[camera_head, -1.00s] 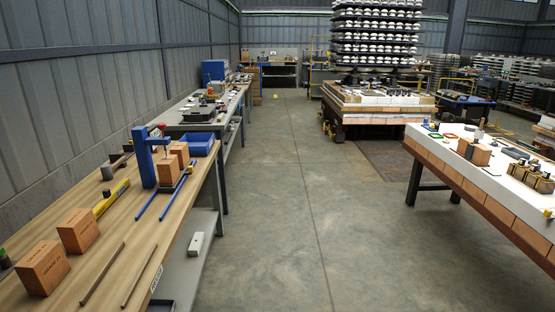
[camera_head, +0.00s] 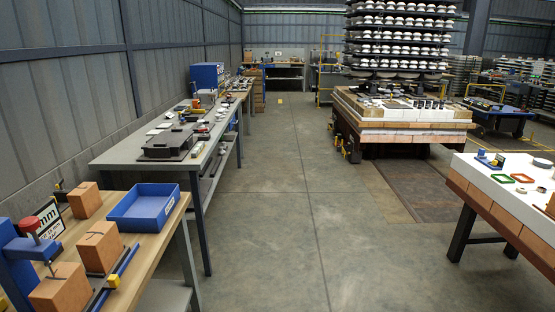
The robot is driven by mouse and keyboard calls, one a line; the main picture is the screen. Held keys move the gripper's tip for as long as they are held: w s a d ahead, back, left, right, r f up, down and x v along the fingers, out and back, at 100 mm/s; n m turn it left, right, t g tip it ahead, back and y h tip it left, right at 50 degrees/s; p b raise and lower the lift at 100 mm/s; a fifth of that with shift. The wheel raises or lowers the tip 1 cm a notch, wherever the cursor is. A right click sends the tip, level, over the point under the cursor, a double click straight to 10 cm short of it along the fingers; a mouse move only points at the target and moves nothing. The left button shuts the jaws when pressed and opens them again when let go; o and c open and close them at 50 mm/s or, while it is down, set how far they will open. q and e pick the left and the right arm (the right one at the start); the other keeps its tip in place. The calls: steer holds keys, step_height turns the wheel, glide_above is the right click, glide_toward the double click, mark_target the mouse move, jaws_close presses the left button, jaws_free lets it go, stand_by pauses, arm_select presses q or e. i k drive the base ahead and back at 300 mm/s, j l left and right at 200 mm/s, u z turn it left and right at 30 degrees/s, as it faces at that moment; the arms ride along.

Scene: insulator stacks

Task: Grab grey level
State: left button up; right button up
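I cannot pick out a grey level for certain in this view. The grey workbench (camera_head: 130,158) on the left holds a dark flat case (camera_head: 167,144) and many small tools, too small to tell apart. The wooden-topped bench (camera_head: 150,245) at the lower left holds a blue bin (camera_head: 144,207) and orange-brown blocks (camera_head: 100,246). A blue bar with a yellow piece (camera_head: 114,280) lies beside the blocks. Neither of my grippers shows.
An open concrete aisle (camera_head: 290,230) runs between the left benches and the white-topped table (camera_head: 510,188) on the right. A pallet-like platform (camera_head: 400,125) bearing tall stacks of white discs (camera_head: 400,40) stands behind that table. The back wall has more benches.

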mark_target(199, 148)
steer(key=i, duration=1.9)
steer(key=i+u, duration=0.1)
steer(key=i, duration=0.8)
steer(key=i+l, duration=0.15)
steer(key=i, duration=0.8)
steer(key=i+l+u, duration=0.1)
steer(key=i, duration=0.85)
steer(key=i+l+u, duration=0.15)
steer(key=i+u, duration=0.35)
steer(key=i+l+u, duration=0.3)
steer(key=u, duration=0.15)
steer(key=i+l+u, duration=0.35)
steer(key=u, duration=0.15)
steer(key=i+l+u, duration=0.25)
steer(key=l+u, duration=0.2)
steer(key=l, duration=0.25)
steer(key=i+l+u, duration=0.25)
steer(key=l, duration=0.25)
steer(key=l+u, duration=0.25)
steer(key=l, duration=0.3)
steer(key=u, duration=1.95)
steer(key=i+j, duration=0.1)
